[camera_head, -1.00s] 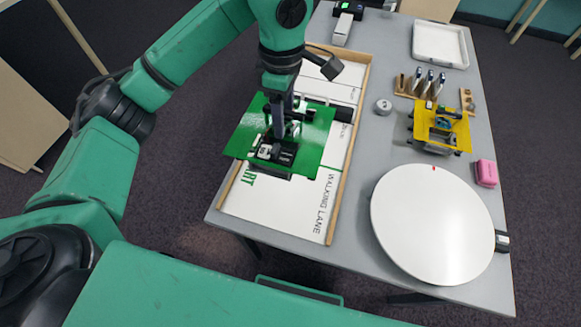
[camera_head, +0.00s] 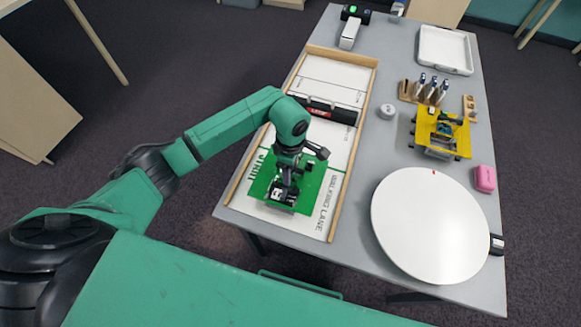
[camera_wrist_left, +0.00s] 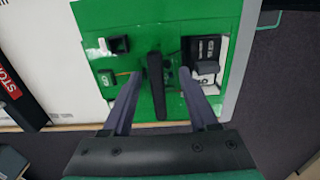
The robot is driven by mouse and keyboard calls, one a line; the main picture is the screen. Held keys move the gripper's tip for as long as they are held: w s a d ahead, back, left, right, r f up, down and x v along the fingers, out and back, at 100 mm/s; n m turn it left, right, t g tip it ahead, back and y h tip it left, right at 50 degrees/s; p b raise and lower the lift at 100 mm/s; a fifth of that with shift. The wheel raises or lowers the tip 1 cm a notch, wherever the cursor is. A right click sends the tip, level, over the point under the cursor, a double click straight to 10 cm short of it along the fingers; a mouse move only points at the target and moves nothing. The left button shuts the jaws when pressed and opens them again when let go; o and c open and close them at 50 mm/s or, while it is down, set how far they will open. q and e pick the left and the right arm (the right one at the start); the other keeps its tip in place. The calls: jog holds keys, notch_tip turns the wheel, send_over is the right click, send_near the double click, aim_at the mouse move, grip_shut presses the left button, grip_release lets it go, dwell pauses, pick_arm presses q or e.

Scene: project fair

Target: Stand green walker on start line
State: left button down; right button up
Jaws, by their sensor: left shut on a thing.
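The green walker (camera_head: 314,181) is a flat green plate with dark parts on top. It is over the near end of the white walking lane (camera_head: 287,222), beside the green START lettering (camera_head: 258,160). My left gripper (camera_head: 284,187) comes down on its middle and is shut on it. In the left wrist view, the fingers (camera_wrist_left: 160,84) sit either side of a black upright bar on the green plate (camera_wrist_left: 145,18). The plate looks roughly level. I cannot tell whether its feet touch the lane; its underside and the start line beneath are hidden. My right gripper is out of view.
A black stop bar with a red label (camera_head: 330,111) crosses the lane farther up. A wooden rim (camera_head: 352,140) borders the lane. To the right are a white round disc (camera_head: 430,225), a yellow walker (camera_head: 424,127), a pink block (camera_head: 485,179) and a white tray (camera_head: 445,50).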

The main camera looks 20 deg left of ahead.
pick_arm(q)
jog(key=shift+c, duration=0.8)
grip_release()
notch_tip(320, 180, up, 11)
jog(key=b, duration=0.3)
jog(key=shift+r+b, duration=0.2)
jog(key=shift+b, duration=0.1)
jog(key=shift+r, duration=0.4)
